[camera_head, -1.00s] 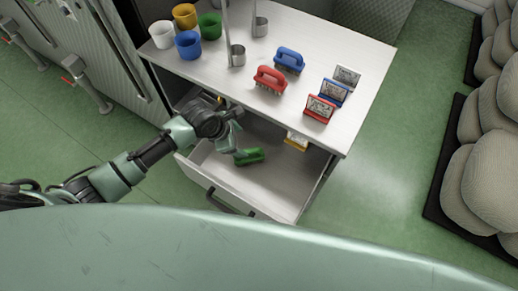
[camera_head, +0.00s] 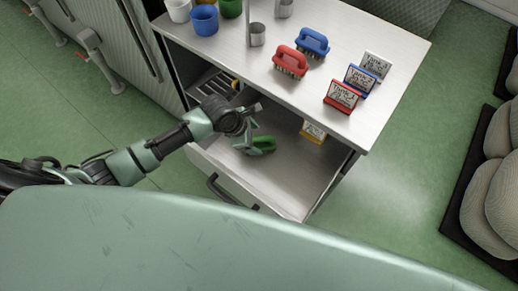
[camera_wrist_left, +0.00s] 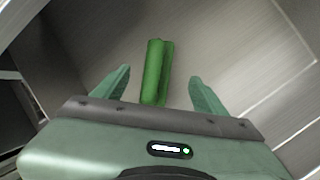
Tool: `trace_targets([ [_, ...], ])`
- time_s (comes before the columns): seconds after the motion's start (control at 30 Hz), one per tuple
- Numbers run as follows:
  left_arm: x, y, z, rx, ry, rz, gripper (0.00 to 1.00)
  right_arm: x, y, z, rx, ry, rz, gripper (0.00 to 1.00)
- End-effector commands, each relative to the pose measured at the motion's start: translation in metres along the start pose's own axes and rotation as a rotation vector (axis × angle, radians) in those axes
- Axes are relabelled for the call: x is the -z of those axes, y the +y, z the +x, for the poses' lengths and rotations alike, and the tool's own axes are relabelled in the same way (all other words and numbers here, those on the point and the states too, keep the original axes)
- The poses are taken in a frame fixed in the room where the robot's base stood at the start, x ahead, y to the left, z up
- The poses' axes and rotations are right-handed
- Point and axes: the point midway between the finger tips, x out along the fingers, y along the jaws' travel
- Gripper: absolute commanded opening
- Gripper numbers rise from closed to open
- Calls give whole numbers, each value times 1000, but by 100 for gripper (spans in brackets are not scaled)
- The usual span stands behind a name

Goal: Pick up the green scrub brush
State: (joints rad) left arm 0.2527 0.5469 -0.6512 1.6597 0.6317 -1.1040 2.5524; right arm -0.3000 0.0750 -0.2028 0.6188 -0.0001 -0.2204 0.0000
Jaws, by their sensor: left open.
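The green scrub brush (camera_head: 263,144) lies in the open drawer (camera_head: 290,190) of the white cabinet. In the left wrist view the brush (camera_wrist_left: 154,72) lies lengthwise ahead of my gripper, its near end between the two fingers. My left gripper (camera_head: 257,148) is open and reaches down into the drawer at the brush. The left wrist view shows its fingers (camera_wrist_left: 160,88) spread, with a gap on each side of the brush. The gripper hides part of the brush in the head view. My right gripper is not in view.
On the cabinet top (camera_head: 340,40) stand a red brush (camera_head: 290,62), a blue brush (camera_head: 312,42), several small signs (camera_head: 342,96), cups (camera_head: 204,20) and metal holders. A yellow-edged sign (camera_head: 313,131) is in the drawer.

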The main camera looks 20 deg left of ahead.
Motion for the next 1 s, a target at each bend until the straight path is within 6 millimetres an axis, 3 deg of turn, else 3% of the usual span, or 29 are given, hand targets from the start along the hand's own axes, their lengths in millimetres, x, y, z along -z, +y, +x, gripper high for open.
trace_targets([
  [0.03,2,-1,9,0,0,0,72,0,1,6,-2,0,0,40],
  [0.37,2,1,38,0,1,1,72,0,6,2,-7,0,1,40],
  [0.63,4,3,75,0,0,-1,72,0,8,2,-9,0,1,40],
  [0.97,3,3,81,-1,-1,0,72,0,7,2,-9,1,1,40],
  [1.0,3,3,81,-1,-1,0,61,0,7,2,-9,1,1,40],
])
